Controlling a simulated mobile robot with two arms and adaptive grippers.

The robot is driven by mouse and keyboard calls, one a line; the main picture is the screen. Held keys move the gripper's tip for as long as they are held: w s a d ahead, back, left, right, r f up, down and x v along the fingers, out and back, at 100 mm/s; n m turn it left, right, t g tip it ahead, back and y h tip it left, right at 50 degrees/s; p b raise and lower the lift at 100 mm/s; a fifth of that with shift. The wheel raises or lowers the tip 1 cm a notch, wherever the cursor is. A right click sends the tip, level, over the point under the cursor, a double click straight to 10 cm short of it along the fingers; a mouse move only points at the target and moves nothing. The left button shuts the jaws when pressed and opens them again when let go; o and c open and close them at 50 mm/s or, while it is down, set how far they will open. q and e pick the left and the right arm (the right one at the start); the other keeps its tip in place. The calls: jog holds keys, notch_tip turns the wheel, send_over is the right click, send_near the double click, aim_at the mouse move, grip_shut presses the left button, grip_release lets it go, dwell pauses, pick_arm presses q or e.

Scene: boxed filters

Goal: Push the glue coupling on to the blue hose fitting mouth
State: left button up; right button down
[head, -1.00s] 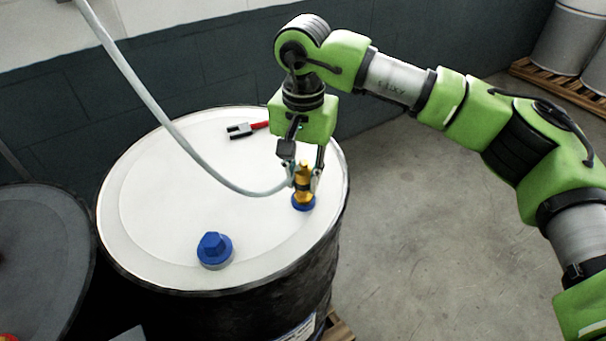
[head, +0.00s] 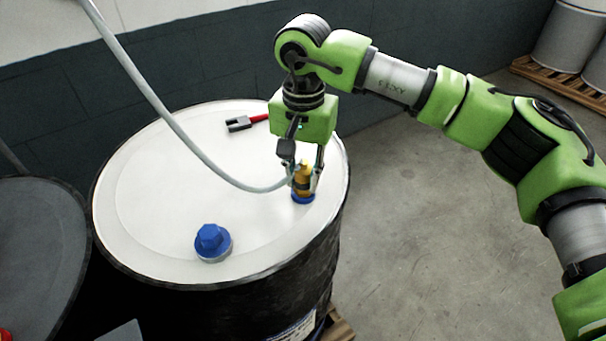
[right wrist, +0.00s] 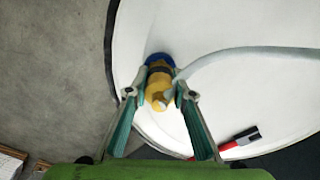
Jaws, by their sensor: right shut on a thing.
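The glue coupling (head: 303,177), a yellow-brass piece with a dark band, stands upright over the blue hose fitting mouth (head: 303,198) near the right rim of the white drum lid. A grey hose (head: 215,178) runs from its side up to the left. My right gripper (head: 304,186) is shut on the coupling from above. In the right wrist view the coupling (right wrist: 158,88) sits between the fingertips, with the blue fitting (right wrist: 159,60) just beyond its far end. The coupling meets or nearly meets the fitting; how far it is seated is hidden. My left gripper is not in view.
A blue hexagonal cap (head: 211,240) stands on the front of the drum lid (head: 150,200). A red-handled tool with a dark grey head (head: 240,123) lies at the back of the lid. Another dark drum (head: 40,240) is at the left. Open concrete floor is on the right.

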aim_at(303, 162)
jog(key=c, duration=1.7)
grip_release()
jog(key=shift+f, duration=0.1)
notch_tip(303, 162, up, 12)
